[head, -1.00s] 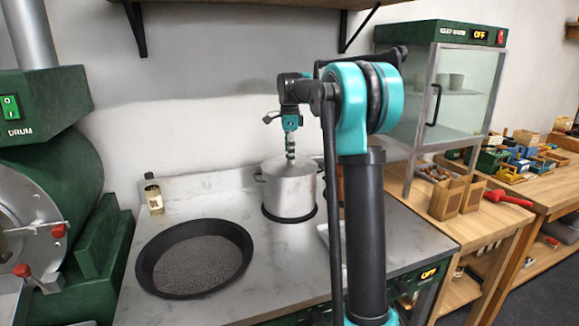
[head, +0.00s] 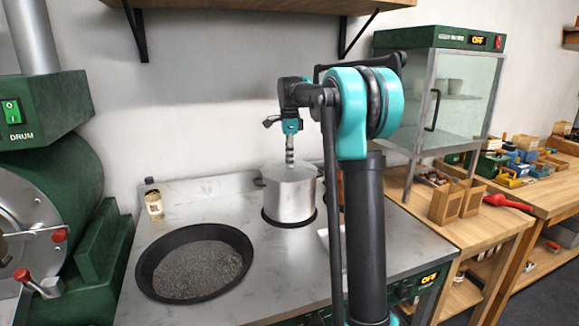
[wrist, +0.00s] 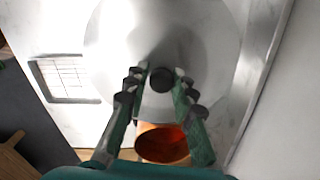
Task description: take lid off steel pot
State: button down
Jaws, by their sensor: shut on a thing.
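The steel pot (head: 290,200) stands upright on a dark round ring on the worktop. Its pale metal lid (head: 278,172) shows on top of the pot, and I see no clear gap between them. In the wrist view the lid (wrist: 115,45) is a broad disc with a small dark knob (wrist: 160,79). My gripper (head: 290,160) reaches straight down from above to the middle of the lid. In the wrist view its two fingers stand on either side of the knob, shut on it. The pot's body is hidden below the lid there.
A dark round pan (head: 245,270) of grey grains lies front left of the pot. A small bottle (head: 154,203) stands by the back wall. A copper vessel (wrist: 163,145) is close beside the pot, mostly behind my arm in the head view. A shelf (head: 260,15) hangs above.

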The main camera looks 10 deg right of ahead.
jog(key=shift+w+r, duration=0.15)
jog(key=shift+r, duration=0.2)
notch_tip(320, 180, up, 19)
dwell(0.4)
